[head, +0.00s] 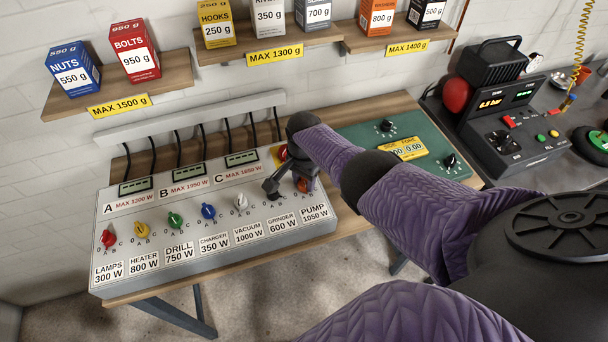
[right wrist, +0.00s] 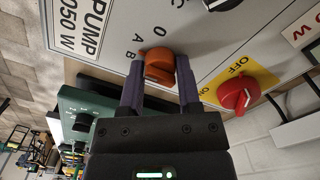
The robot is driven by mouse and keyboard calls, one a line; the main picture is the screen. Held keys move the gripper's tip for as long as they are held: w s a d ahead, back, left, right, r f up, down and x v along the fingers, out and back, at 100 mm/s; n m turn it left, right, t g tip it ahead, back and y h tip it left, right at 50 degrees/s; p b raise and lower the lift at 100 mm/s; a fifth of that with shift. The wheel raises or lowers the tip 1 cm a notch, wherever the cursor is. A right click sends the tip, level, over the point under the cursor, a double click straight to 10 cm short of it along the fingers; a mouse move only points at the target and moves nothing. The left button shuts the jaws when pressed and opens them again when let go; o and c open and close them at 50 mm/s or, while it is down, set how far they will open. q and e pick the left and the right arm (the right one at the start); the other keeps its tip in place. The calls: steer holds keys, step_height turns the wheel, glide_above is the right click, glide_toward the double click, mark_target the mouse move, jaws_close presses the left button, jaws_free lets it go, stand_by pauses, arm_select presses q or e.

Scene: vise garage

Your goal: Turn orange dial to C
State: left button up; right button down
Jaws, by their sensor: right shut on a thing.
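The orange dial (head: 303,185) is the last dial on the right of the grey panel (head: 225,165), above the PUMP 1050 W label. In the right wrist view the orange dial (right wrist: 158,65) sits between the two fingers of my right gripper (right wrist: 160,82), which is shut on it. The marks 0, A, B and C are printed around the dial. I cannot tell exactly which mark its pointer faces. In the head view my right gripper (head: 303,178) reaches down over the dial and partly hides it. My left gripper is not in view.
A black dial (head: 272,188) sits just left of the orange one. A red switch (right wrist: 238,92) on a yellow ON/OFF plate is close by. Other coloured dials line the panel. A green power supply (head: 365,135) stands to the right.

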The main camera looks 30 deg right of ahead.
steer(key=n, duration=0.5)
steer(key=shift+n, duration=0.3)
steer(key=n, duration=0.2)
steer(key=shift+n, duration=0.3)
steer(key=n, duration=0.3)
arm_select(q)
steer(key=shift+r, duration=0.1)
arm_select(e)
steer(key=shift+n, duration=0.4)
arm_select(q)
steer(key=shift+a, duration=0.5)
